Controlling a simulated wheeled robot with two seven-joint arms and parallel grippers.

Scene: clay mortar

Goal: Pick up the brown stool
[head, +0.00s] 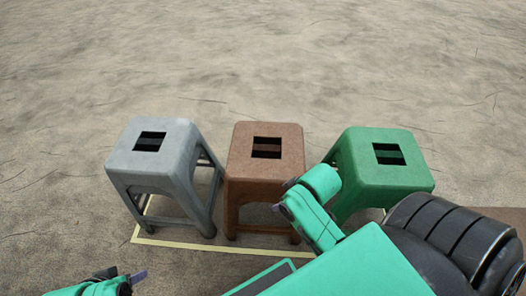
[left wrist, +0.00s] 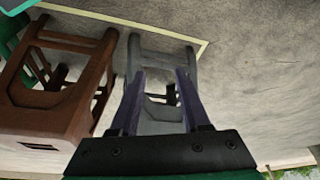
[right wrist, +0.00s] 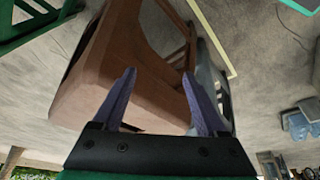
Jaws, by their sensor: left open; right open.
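The brown stool (head: 265,175) stands upright on the ground, between the grey and green stools. Its square seat has a dark rectangular opening. In the left wrist view the brown stool (left wrist: 50,92) is off to the left. In the right wrist view the brown stool (right wrist: 135,70) is large and close, behind the fingers. My right gripper (right wrist: 159,74) is open; its fingers overlap the stool in the picture, with no clear contact. In the head view my right arm covers part of the stool's right side. My left gripper (head: 137,277) is open and empty at the lower left.
The grey stool (head: 165,168) stands left of the brown one and faces my left gripper (left wrist: 160,90). The green stool (head: 385,165) stands to the right. A yellow line (head: 185,245) marks the ground in front. The ground behind the stools is clear.

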